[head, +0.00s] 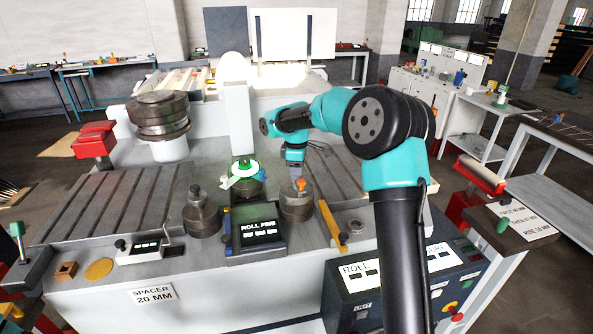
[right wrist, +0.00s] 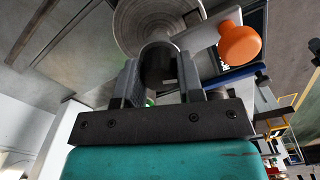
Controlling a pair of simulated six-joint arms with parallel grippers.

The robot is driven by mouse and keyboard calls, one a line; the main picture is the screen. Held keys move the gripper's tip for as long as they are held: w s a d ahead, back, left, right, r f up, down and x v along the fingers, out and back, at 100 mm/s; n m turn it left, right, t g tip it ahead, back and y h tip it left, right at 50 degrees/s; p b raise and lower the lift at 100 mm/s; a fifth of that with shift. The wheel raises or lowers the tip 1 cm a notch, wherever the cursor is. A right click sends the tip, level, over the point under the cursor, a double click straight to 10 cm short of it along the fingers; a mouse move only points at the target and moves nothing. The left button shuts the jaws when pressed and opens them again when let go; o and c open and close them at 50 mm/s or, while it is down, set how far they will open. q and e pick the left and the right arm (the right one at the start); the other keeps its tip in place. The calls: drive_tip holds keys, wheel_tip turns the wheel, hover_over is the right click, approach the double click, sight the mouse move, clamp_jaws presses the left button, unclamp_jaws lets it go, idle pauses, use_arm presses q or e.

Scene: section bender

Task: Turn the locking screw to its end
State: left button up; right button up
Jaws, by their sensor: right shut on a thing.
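My right gripper (head: 296,172) points down over the right-hand roll (head: 297,204) in the head view. In the right wrist view its two fingers (right wrist: 160,82) are shut around a dark round piece, seemingly the locking screw (right wrist: 158,64), in front of the round metal roll (right wrist: 135,22). A metal arm with an orange knob (right wrist: 240,43) sticks out beside it; the orange knob also shows in the head view (head: 301,185). The arm and fingers hide much of the screw in the head view. My left gripper is not in view.
A middle roll with a green ring and pale lever (head: 243,172) stands left of my gripper. A left-hand roll (head: 201,215) stands farther left. A ROLL PINS box (head: 258,228) and a yellow bar (head: 332,226) lie in front. The slotted bed (head: 115,205) is clear at left.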

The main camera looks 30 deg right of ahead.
drive_tip(key=shift+m, duration=0.3)
drive_tip(key=m, duration=0.8)
drive_tip(key=shift+m, duration=0.3)
drive_tip(key=m, duration=0.4)
drive_tip(key=shift+m, duration=2.3)
drive_tip(key=o, duration=0.9)
drive_tip(key=shift+r, duration=0.15)
